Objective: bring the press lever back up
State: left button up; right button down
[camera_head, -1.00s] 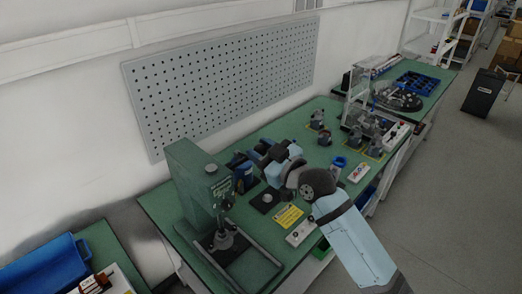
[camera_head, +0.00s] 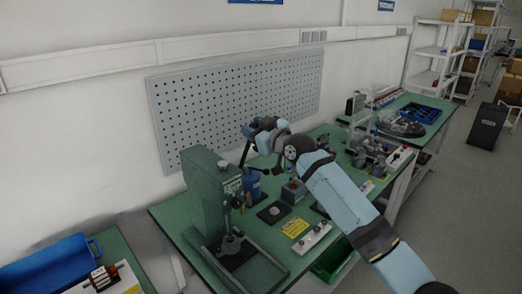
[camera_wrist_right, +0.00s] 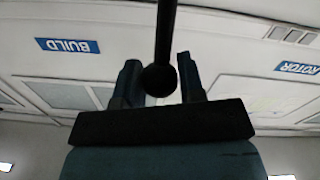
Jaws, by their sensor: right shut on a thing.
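The green press (camera_head: 208,205) stands upright on the near left part of the green workbench. Its dark lever (camera_head: 244,155) shows as a thin rod rising from the press's right side to my right gripper (camera_head: 250,130). The gripper is above and right of the press top, shut on the lever's end. In the right wrist view the black lever rod (camera_wrist_right: 165,30) ends in a round knob (camera_wrist_right: 158,80) between the two fingers of the right gripper (camera_wrist_right: 157,68). The lever's pivot is partly hidden. My left gripper is in no view.
A grey pegboard (camera_head: 240,95) is on the wall behind the bench. A yellow label (camera_head: 295,228), a white switch strip (camera_head: 312,238) and a dark square pad (camera_head: 273,212) lie right of the press. A blue bin (camera_head: 50,265) stands at the lower left.

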jog(key=shift+w+a+r+g+h, duration=0.4)
jog(key=shift+w+a+r+g, duration=0.1)
jog(key=shift+w+a+r, duration=0.45)
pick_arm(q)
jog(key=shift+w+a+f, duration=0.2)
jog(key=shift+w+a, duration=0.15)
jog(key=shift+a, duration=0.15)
pick_arm(e)
jog(key=w+a+g+h, duration=0.1)
jog(key=w+a, duration=0.4)
jog(key=shift+w+a+f, duration=0.2)
jog(key=shift+w+a, duration=0.15)
jog(key=shift+w, duration=0.05)
jog(key=c, duration=0.8)
grip_release()
jog(key=shift+f, duration=0.1)
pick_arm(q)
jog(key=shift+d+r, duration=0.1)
pick_arm(e)
jog(key=shift+o, duration=0.2)
